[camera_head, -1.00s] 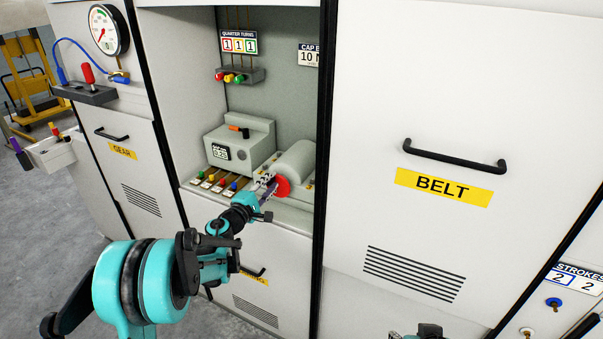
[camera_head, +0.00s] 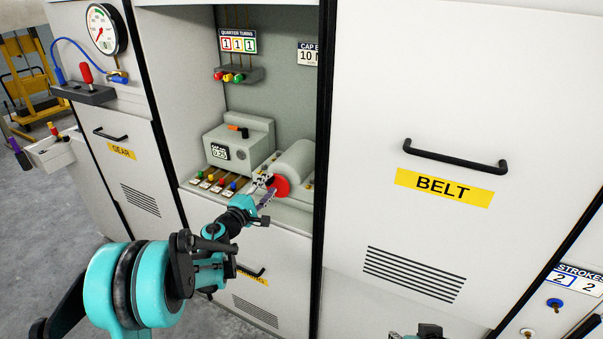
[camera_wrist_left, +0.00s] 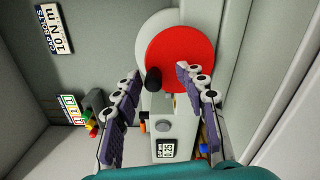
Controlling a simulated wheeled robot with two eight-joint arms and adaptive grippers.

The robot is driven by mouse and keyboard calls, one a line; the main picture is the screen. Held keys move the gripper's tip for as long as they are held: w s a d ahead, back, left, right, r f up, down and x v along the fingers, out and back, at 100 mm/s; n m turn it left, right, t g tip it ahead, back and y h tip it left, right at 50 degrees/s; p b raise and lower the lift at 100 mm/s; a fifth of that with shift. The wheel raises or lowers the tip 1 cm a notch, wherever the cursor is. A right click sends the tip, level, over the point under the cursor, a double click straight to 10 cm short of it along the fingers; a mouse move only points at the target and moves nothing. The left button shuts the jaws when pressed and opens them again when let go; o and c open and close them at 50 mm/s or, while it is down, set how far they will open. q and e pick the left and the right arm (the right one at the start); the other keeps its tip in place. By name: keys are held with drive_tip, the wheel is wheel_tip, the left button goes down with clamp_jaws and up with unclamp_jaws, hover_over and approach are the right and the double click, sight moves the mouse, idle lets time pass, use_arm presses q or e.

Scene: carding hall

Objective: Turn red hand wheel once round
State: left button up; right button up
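The red hand wheel (camera_head: 281,187) is a red disc on the end of a rounded grey housing (camera_head: 296,160) inside the middle cabinet bay. In the left wrist view the wheel (camera_wrist_left: 185,55) faces me, with a black handle knob (camera_wrist_left: 153,80) at its lower left edge. My left gripper (camera_head: 264,188) is just in front of the wheel. In the wrist view its two fingers (camera_wrist_left: 158,80) are spread, with the knob between their tips and visible space either side. A dark part at the bottom edge (camera_head: 428,331) seems to be my right arm's end, mostly cut off.
A grey box with a small display (camera_head: 240,145) stands left of the wheel. Several coloured pegs (camera_head: 214,181) line the ledge in front. A black upright edge (camera_head: 325,130) and the BELT door (camera_head: 450,120) bound the bay on the right.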

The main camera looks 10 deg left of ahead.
use_arm(q)
drive_tip(key=shift+v, duration=2.65)
